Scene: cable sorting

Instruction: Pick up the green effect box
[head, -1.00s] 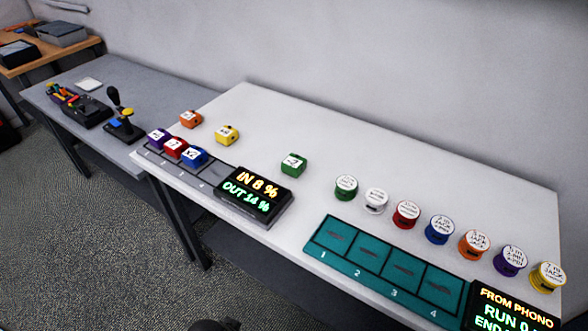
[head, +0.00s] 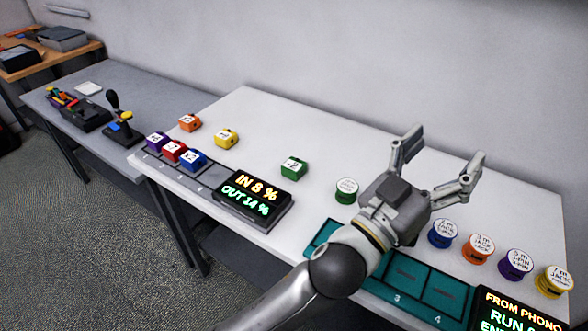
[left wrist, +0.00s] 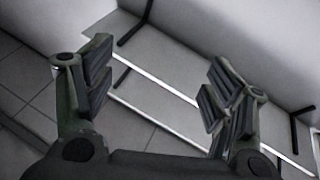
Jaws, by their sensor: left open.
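The green effect box (head: 293,169) sits on the white table (head: 270,115), behind the lit IN/OUT display and left of the green round spool. My left gripper (head: 437,160) is open and empty, raised above the right part of the table, to the right of the green box and apart from it. In the left wrist view its open fingers (left wrist: 155,95) have nothing between them, and the green box does not show there. The arm hides the white and red spools and part of the teal tray. My right gripper is not in view.
Purple, red and blue boxes (head: 193,160) stand in a numbered grey rack; orange (head: 190,123) and yellow (head: 227,138) boxes stand behind it. The display (head: 250,198) is in front of the green box. A green spool (head: 346,190) stands near my arm.

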